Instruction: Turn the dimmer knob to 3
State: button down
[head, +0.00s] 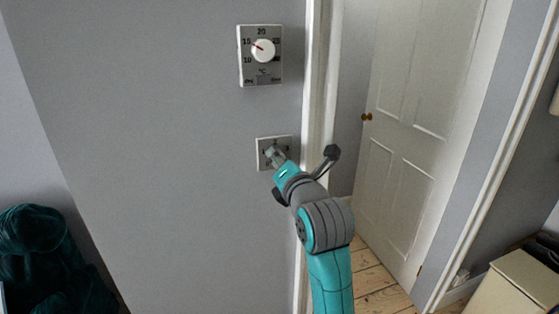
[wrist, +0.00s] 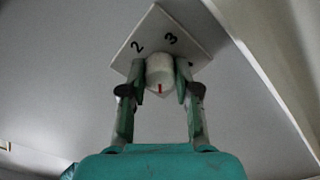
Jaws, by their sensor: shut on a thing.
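The dimmer is a small square white plate (head: 262,142) on the grey wall, below a thermostat. In the wrist view the dimmer plate (wrist: 154,24) looks tilted, with the numbers 2 and 3 readable on its upper part. Its white knob (wrist: 160,71) sits between my gripper's fingers (wrist: 161,74), one finger on each side, and my gripper is shut on it. The knob's red mark faces the bottom of the wrist view, away from the 2 and 3. Other numbers are hidden or unclear. In the head view my gripper (head: 274,156) covers the knob.
A thermostat (head: 259,78) with a round white dial is on the wall above the dimmer. A white door frame (head: 313,75) stands close to the right, with a panelled door (head: 421,135) beyond. A dark teal draped thing (head: 38,250) is at lower left.

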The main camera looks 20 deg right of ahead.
jog(key=shift+m, duration=0.3)
jog(key=shift+f+n, duration=0.15)
jog(key=shift+n, duration=16.05)
jog(key=c, duration=0.8)
grip_release()
jog(key=shift+c, duration=0.2)
